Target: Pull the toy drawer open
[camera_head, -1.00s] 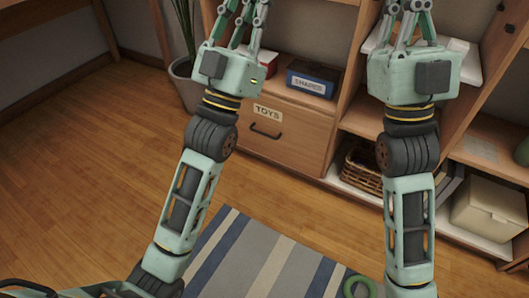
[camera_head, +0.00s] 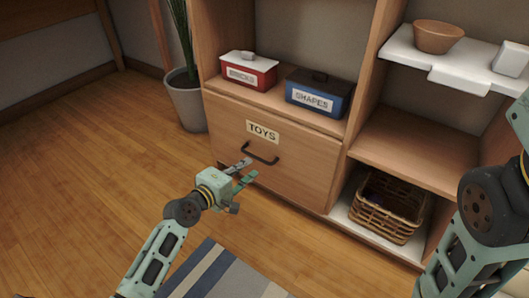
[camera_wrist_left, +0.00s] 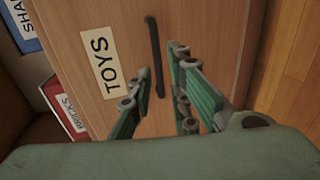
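The toy drawer (camera_head: 290,172) is a wooden front low in the shelf unit, with a TOYS label (camera_head: 262,132) and a dark bar handle (camera_head: 262,155). It looks closed, flush with the unit. My left gripper (camera_head: 247,171) is open just in front of the handle's left part. In the left wrist view, the handle (camera_wrist_left: 154,55) stands beyond the gap between the two green fingers (camera_wrist_left: 158,95); I cannot tell whether they touch it. The right arm (camera_head: 485,215) shows at the right edge, but its gripper is out of view.
A red BRICKS box (camera_head: 248,70) and a blue SHAPES box (camera_head: 318,93) stand on the shelf above the drawer. A wicker basket (camera_head: 388,212) sits to the right. A plant pot (camera_head: 186,100) stands left. The floor in front is clear, with a striped rug (camera_head: 225,275).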

